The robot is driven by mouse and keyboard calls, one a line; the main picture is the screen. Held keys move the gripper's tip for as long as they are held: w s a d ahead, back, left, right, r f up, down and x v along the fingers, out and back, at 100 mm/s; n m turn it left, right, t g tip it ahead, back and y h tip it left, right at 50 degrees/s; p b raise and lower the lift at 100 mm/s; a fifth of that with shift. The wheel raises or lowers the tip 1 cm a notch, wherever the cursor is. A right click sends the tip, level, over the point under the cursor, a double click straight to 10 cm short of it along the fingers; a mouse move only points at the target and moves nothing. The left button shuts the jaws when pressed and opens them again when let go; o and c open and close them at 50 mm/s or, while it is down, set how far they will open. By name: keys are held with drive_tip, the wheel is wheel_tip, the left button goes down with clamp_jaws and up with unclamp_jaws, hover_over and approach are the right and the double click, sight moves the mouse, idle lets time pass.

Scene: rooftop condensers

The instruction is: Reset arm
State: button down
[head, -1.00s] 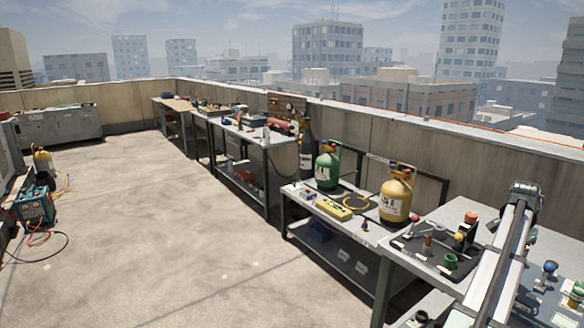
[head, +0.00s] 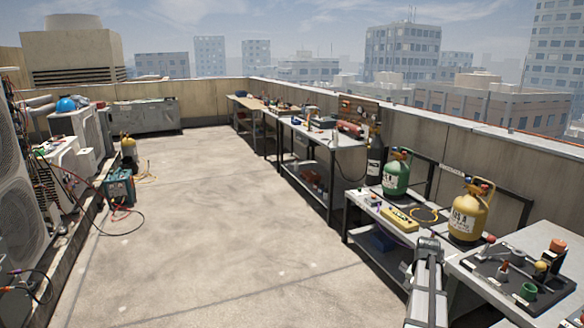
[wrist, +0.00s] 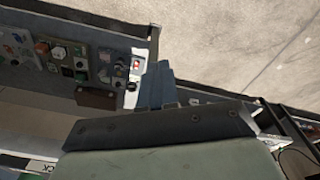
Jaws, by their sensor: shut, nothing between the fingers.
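My arm (head: 428,285) rises at the lower right of the head view, in front of the near workbench. My gripper (wrist: 160,78) shows in the wrist view as blue-grey fingers beyond a dark housing. The fingers are together with nothing held between them. The housing and a grey-green part of my arm hide much of the lower wrist view. The fingertips cannot be made out in the head view.
A workbench (head: 530,240) carries a dark tray (head: 512,275). Behind it stand a yellow cylinder (head: 467,213) and a green cylinder (head: 396,174). Condenser units (head: 75,170) line the left side. The concrete floor (head: 210,220) between is largely clear.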

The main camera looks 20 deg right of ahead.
drive_tip(key=w+a+f+n, duration=0.2)
drive_tip(key=a+f, duration=0.1)
drive_tip(key=a, duration=0.6)
drive_tip(key=w+a+f+n, duration=0.2)
drive_tip(key=w+a+f, duration=0.15)
drive_tip(key=a, duration=0.55)
drive_tip(key=w+a+f+n, duration=0.2)
drive_tip(key=a+f, duration=0.2)
drive_tip(key=a, duration=0.6)
drive_tip(key=s+a+f+n, duration=0.2)
drive_tip(key=a, duration=0.6)
drive_tip(key=s+a+f+n+y, duration=0.1)
drive_tip(key=s+a+f+n, duration=0.1)
drive_tip(key=a, duration=0.5)
drive_tip(key=s+a+f+n, duration=0.2)
drive_tip(key=a+n, duration=0.1)
drive_tip(key=a, duration=0.5)
drive_tip(key=s+f+g, duration=0.3)
drive_tip(key=s+f, duration=0.7)
drive_tip(key=s, duration=0.4)
drive_tip(key=s+f+g, duration=0.4)
drive_tip(key=s+f, duration=0.7)
drive_tip(key=s, duration=0.4)
drive_tip(key=shift+s+d, duration=0.15)
drive_tip(key=shift+s, duration=0.1)
drive_tip(key=c, duration=1.8)
unclamp_jaws()
drive_tip(key=shift+c, duration=0.2)
